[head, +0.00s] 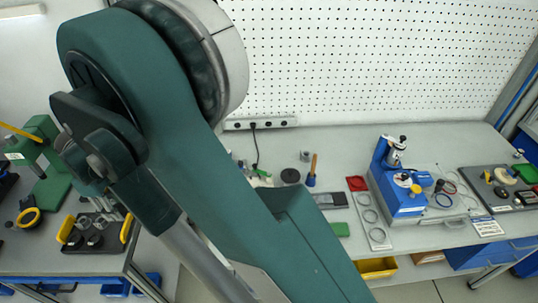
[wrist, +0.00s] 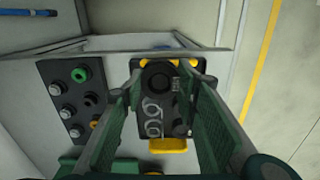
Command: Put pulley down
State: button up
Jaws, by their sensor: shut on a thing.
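My gripper (wrist: 168,82) shows in the wrist view as two green fingers reaching up the picture, shut on a dark round part, which I take for the pulley (wrist: 158,77). The pulley is over the far half of a dark tray with yellow handles (wrist: 180,146). I cannot tell whether it touches the tray. Pale ring shapes (wrist: 152,105) show on the tray nearer me. In the head view a yellow-handled tray (head: 92,248) with dark parts stands on the left bench; my arm crosses the picture and I cannot make out my fingertips there.
In the wrist view a dark plate (wrist: 54,84) with several pegs and a green ring (wrist: 80,75) lies left of the tray. In the head view a blue fixture (head: 398,190) and loose parts stand on the back bench.

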jog(key=w+d+m, duration=0.2)
jog(key=w+d, duration=1.7)
jog(key=d, duration=0.3)
jog(key=w+d+m, duration=0.1)
jog(key=w+d, duration=0.4)
jog(key=d, duration=0.6)
jog(key=w+d+m, duration=0.1)
jog(key=w+d, duration=0.4)
jog(key=d, duration=0.7)
jog(key=w+d+r+m, duration=0.1)
jog(key=w+d, duration=0.1)
jog(key=d, duration=1.1)
jog(key=w+d+m, duration=0.1)
jog(key=w+d, duration=0.1)
jog(key=d, duration=1.2)
jog(key=s+d+m, duration=0.1)
jog(key=s+d, duration=0.1)
jog(key=d, duration=1)
jog(key=s+d+m, duration=0.1)
jog(key=s+d, duration=0.2)
jog(key=d, duration=1)
jog(key=shift+s+d+r+p, duration=0.3)
jog(key=shift+r+p, duration=0.05)
jog(key=shift+p, duration=0.1)
jog(key=shift+f, duration=3.1)
